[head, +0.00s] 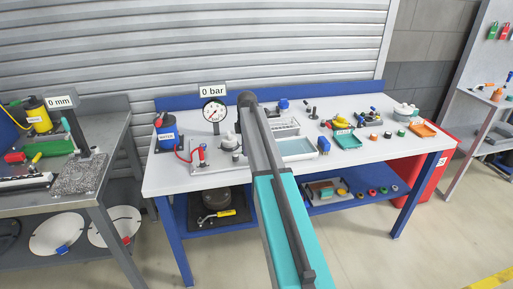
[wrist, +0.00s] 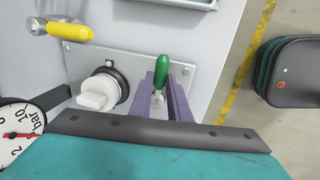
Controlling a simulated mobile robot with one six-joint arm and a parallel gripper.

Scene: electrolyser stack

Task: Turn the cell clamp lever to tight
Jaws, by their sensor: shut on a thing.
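A green-handled lever (wrist: 161,70) stands on a grey metal plate (wrist: 139,72) in the wrist view. My gripper (wrist: 161,82) is shut on it, with one purple finger on each side of the handle. The fingers hide part of the lever's lower end. No tight mark can be read. A white knob (wrist: 98,92) sits on the same plate, to the left of the lever. In the head view my arm hides the gripper and the green lever. A pressure gauge (head: 214,110) behind the plate is labelled 0 bar.
A red-handled part (head: 201,153) stands on the bench left of my arm, near a blue container (head: 167,133). A yellow-handled tool (wrist: 62,29) lies beside the plate. A tray (head: 297,149) and several small parts lie to the right. Floor shows beyond the bench edge.

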